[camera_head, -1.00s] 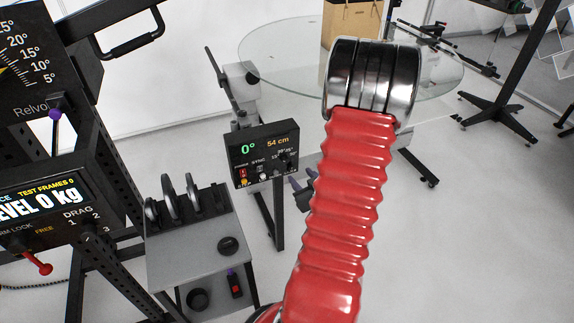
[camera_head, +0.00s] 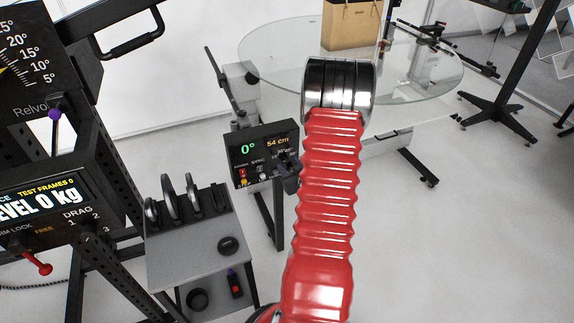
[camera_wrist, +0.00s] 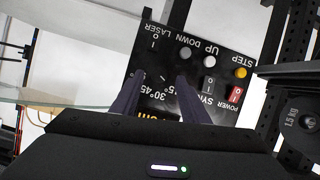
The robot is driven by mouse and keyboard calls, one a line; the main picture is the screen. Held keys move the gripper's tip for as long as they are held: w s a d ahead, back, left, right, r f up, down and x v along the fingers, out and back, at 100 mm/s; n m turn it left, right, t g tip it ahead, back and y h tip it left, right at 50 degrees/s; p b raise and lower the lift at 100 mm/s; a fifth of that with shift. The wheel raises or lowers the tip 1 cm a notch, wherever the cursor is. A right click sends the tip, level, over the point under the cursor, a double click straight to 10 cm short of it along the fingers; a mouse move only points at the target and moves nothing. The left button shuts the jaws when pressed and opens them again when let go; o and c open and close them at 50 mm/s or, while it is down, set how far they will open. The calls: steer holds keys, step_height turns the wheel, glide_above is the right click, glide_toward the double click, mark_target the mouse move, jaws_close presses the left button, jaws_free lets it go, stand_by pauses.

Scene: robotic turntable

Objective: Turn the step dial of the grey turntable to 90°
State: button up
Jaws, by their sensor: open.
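The turntable is a round glass disc (camera_head: 275,62) at the back of the head view. Its dark control box (camera_head: 245,158) stands in front on a post, its screen (camera_head: 262,145) reading 0° and 54 cm. My gripper (camera_head: 287,172) is at the box's right end in the head view, partly hidden by my red arm. In the wrist view the box's panel (camera_wrist: 205,72) appears upside down, and my open gripper (camera_wrist: 160,80) has one finger on each side of the angle marks 15°, 30° and 45°. The step dial is not clearly visible; I cannot tell whether the fingers touch it.
A paper bag (camera_head: 350,27) stands on the glass disc. A small grey cart (camera_head: 190,250) with several weights is left of the box. A black rack with a level display (camera_head: 45,205) is farther left.

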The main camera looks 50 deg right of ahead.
mark_target(285, 160)
steer(key=shift+x, duration=1.4)
steer(key=c, duration=0.9)
steer(key=shift+a, duration=0.3)
jaws_close()
steer(key=shift+d, duration=0.15)
